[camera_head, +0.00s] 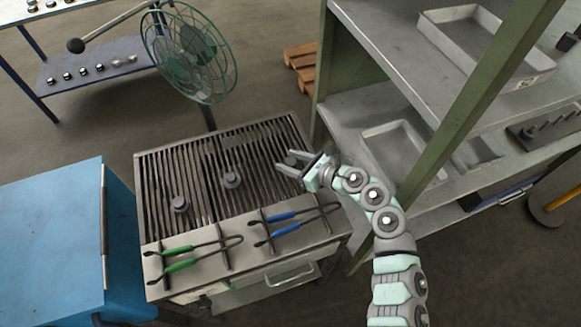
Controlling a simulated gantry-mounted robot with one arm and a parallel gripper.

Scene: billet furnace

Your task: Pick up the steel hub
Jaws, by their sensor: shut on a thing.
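My gripper (293,163) reaches in from the right over the right part of the slatted grate. It is shut on a small dark grey steel hub (291,160), which shows between the two fingers and is partly hidden by them. I cannot tell whether that hub touches the grate (262,150) or is just above it. Two similar grey hubs stand on the grate: one near the middle (231,180) and one at the front left (180,204).
Green-handled tongs (180,265) and blue-handled tongs (284,233) lie along the grate's front ledge. A green fan (190,52) stands behind. A blue cabinet (50,235) is at left. A green-posted shelf with trays (400,150) stands close on the right.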

